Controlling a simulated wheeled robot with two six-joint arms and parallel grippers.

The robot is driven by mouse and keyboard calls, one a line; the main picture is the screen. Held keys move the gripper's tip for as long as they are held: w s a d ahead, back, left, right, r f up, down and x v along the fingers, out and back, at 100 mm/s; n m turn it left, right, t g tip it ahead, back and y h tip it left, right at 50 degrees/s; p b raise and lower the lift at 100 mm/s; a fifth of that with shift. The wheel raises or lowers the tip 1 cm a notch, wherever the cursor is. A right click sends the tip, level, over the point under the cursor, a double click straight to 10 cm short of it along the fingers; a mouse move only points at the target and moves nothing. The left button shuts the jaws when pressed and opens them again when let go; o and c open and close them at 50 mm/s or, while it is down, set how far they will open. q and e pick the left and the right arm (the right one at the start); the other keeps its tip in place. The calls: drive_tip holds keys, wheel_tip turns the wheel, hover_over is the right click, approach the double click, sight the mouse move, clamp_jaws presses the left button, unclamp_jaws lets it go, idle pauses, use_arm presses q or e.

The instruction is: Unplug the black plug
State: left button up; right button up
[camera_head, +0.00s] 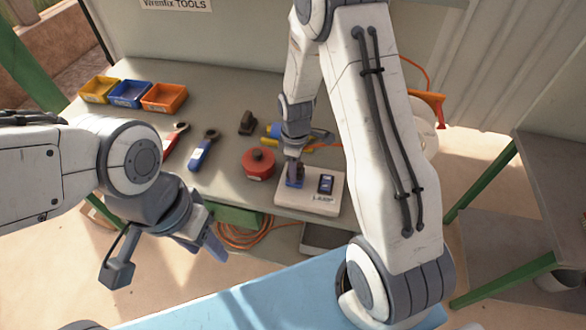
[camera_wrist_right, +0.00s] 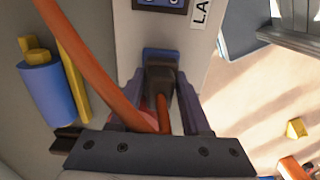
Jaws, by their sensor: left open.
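The black plug (camera_wrist_right: 160,80) sits upright in a blue socket (camera_wrist_right: 160,53) on a white panel (camera_head: 312,203), with an orange cable leading from it in the right wrist view. My right gripper (camera_head: 294,176) is down at the socket, and its fingers (camera_wrist_right: 162,85) lie on both sides of the plug. I cannot tell whether they press on it. In the head view the gripper mostly hides the plug, while the blue socket shows at its tips. My left gripper (camera_head: 166,258) is open and empty, in front of the bench's near edge.
The white panel also carries a dark switch (camera_head: 326,184). A red round object (camera_head: 258,163), a blue-handled tool (camera_head: 203,150) and a dark block (camera_head: 247,123) lie left of it. Yellow, blue and orange bins (camera_head: 163,98) stand at the back left. The orange cable passes close to my right gripper.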

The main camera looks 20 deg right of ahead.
clamp_jaws()
drive_tip(key=shift+r, duration=0.15)
drive_tip(key=shift+r+p, duration=2.5)
drive_tip(key=shift+r, duration=0.4)
drive_tip(key=shift+f, duration=0.1)
